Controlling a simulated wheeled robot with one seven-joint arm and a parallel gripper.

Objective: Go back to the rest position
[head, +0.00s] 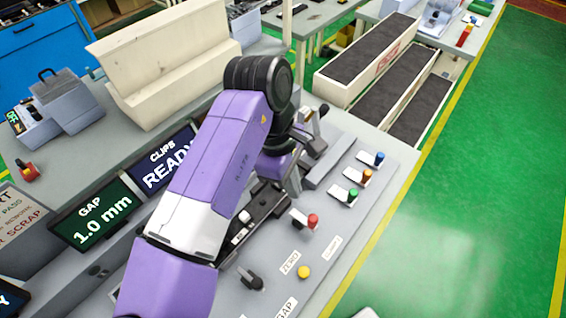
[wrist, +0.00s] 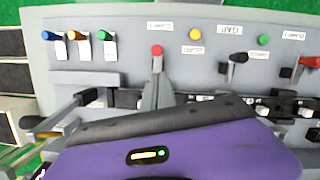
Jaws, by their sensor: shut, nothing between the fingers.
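My gripper (wrist: 157,73) shows in the wrist view as a grey, tapered pair of fingers, shut and empty. Its tips point at a red-capped control (wrist: 156,50) on the grey panel; I cannot tell whether they touch it. In the head view my purple and white arm reaches over the panel and bends down at a black joint. There the gripper (head: 294,186) is partly hidden behind my wrist, up and left of the red-capped control (head: 312,221).
The panel carries blue (head: 378,158), orange (head: 365,175) and green (head: 352,193) knobs, a yellow button (head: 303,271) and a black lever (head: 252,281). Screens (head: 92,215) read "GAP 1.0 mm" and "CLIPS READY". A cream housing (head: 150,70) stands behind my arm. Green floor at right is clear.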

